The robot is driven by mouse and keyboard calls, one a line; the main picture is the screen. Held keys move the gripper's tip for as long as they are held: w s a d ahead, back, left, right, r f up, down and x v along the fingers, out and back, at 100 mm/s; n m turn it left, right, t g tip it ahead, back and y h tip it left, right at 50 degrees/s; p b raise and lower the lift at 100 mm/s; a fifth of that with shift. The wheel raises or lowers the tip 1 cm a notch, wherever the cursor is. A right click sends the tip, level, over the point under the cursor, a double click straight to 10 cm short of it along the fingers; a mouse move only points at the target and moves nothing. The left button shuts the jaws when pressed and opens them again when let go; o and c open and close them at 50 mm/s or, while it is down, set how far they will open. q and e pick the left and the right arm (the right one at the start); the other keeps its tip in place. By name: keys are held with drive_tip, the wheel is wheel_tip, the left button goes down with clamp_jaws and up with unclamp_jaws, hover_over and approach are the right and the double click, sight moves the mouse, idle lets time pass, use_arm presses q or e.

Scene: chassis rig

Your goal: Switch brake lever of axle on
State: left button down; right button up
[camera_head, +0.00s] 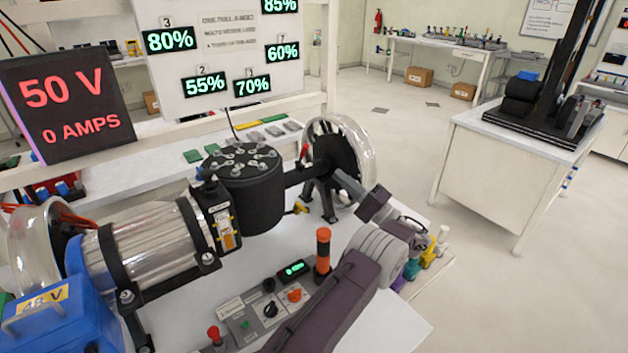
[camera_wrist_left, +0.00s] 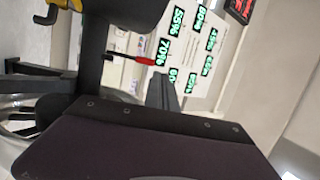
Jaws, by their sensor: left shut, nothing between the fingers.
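The brake lever (camera_head: 304,152) has a red handle and stands up from the dark axle (camera_head: 300,176), between the black round housing and the clear-rimmed wheel. In the left wrist view the red lever (camera_wrist_left: 138,59) sticks out sideways from the axle (camera_wrist_left: 91,60). My left gripper (camera_head: 347,181) is in front of the wheel, to the right of the lever and a little lower in the head view. Its dark fingers (camera_wrist_left: 162,88) are shut and empty in the wrist view, with the lever just beyond their left side; I see no contact. My right gripper is not in view.
The black housing (camera_head: 243,190) with metal terminals stands left of the axle. The clear-rimmed wheel (camera_head: 366,147) is behind my gripper. A control box (camera_head: 262,310) and an orange-topped post (camera_head: 323,252) stand near the front. A yellow-ended handle (camera_head: 300,208) sits below the axle.

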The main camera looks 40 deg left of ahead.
use_arm(q)
drive_tip(key=shift+m+t+y, duration=0.3)
drive_tip(key=shift+m+t, duration=0.2)
drive_tip(key=shift+t, duration=0.1)
drive_tip(key=f, duration=0.3)
drive_tip(key=w+d+f, duration=0.1)
drive_tip(key=f, duration=0.1)
drive_tip(key=shift+f+b, duration=0.1)
drive_tip(key=shift+b, duration=0.3)
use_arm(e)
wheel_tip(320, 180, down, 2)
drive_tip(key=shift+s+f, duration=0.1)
use_arm(q)
drive_tip(key=p, duration=0.1)
approach(302, 157)
drive_tip(key=a+r, duration=0.4)
drive_tip(key=r, duration=0.1)
drive_tip(key=shift+w+a, duration=0.35)
drive_tip(key=shift+a, duration=0.05)
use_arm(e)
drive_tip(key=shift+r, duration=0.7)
use_arm(q)
drive_tip(key=shift+r, duration=0.1)
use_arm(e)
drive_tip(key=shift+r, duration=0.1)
